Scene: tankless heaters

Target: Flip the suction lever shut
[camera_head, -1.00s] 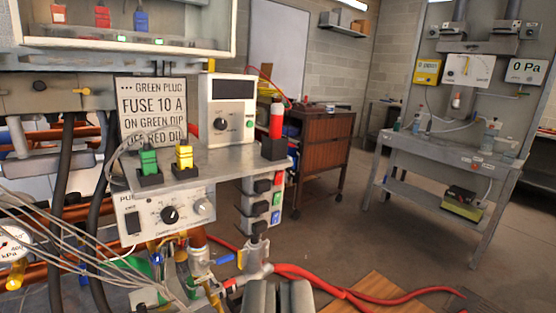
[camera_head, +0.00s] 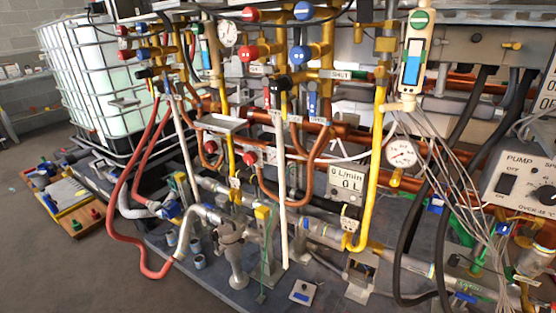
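I cannot tell which of the valve levers in view is the suction lever. A red lever (camera_head: 275,96) and a blue lever (camera_head: 313,101) hang side by side on the upper middle pipes. A small plate reading SHUT (camera_head: 340,74) sits right of them, by the yellow pipe (camera_head: 379,130). A blue handle (camera_head: 170,210) shows low on the left, where hoses meet the pipework. No lever's open or shut state is readable. My gripper is not in view.
A caged white tank (camera_head: 92,85) stands at the left. A red hose (camera_head: 112,195) loops down in front of the rig. The pump box (camera_head: 525,185) is at the right, with loose grey cables beside it. Bare floor (camera_head: 75,270) lies at the lower left.

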